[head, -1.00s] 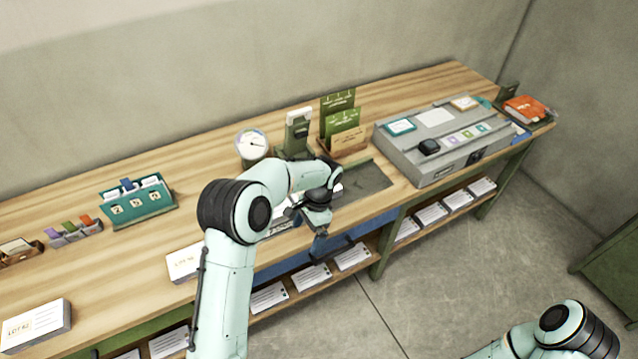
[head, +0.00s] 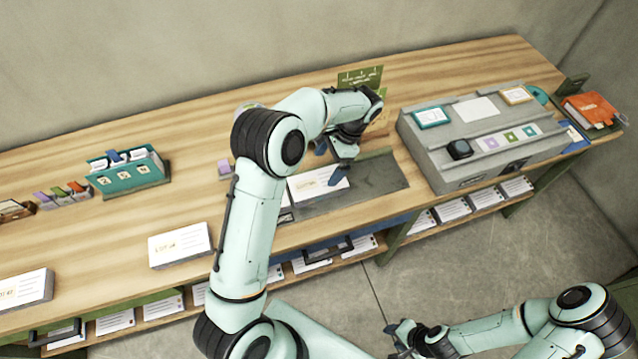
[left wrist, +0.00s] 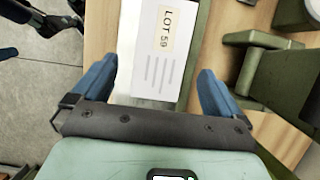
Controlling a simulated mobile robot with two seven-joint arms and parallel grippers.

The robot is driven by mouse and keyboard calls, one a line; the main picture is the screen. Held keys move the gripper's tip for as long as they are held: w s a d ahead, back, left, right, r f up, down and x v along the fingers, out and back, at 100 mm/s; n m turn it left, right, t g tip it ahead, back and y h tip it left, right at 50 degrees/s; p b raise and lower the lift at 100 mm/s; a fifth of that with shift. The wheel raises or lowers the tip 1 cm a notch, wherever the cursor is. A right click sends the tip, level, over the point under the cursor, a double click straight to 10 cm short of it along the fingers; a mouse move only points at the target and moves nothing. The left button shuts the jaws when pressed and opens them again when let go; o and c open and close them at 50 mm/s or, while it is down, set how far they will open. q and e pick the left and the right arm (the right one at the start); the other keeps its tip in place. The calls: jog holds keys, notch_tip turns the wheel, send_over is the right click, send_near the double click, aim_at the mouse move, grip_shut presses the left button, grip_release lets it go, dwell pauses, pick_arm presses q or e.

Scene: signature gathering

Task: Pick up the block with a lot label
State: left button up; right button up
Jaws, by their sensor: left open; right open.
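A white block with a tan lot label (head: 318,184) lies at the dark mat on the bench in the head view. In the left wrist view the block (left wrist: 157,68) reads LOT 59. My left gripper (head: 331,160) is open over the block's far part, one blue finger on each side in the wrist view (left wrist: 157,78). I cannot tell whether the fingers touch it. My right gripper (head: 402,338) is open and empty, low in front of the bench. Two more lot-labelled blocks lie to the left, one near the middle (head: 180,246) and one at the left edge (head: 24,290).
A grey sloped console (head: 445,180) stands right of the dark mat (head: 376,177). A green card holder (head: 360,78) is behind my left gripper. A teal card box (head: 130,180) is at the left. Stacks of cards fill the lower shelf (head: 160,309).

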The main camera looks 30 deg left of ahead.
aim_at(318, 182)
pick_arm(q)
jog(key=shift+x, duration=0.9)
jog(key=shift+a+f, duration=0.25)
jog(key=shift+f, duration=0.6)
jog(key=x, duration=0.4)
jog(key=shift+w+f, duration=0.15)
jog(key=shift+f, duration=0.2)
jog(key=c, duration=1)
jog(key=shift+c, duration=0.2)
jog(key=shift+r, duration=0.15)
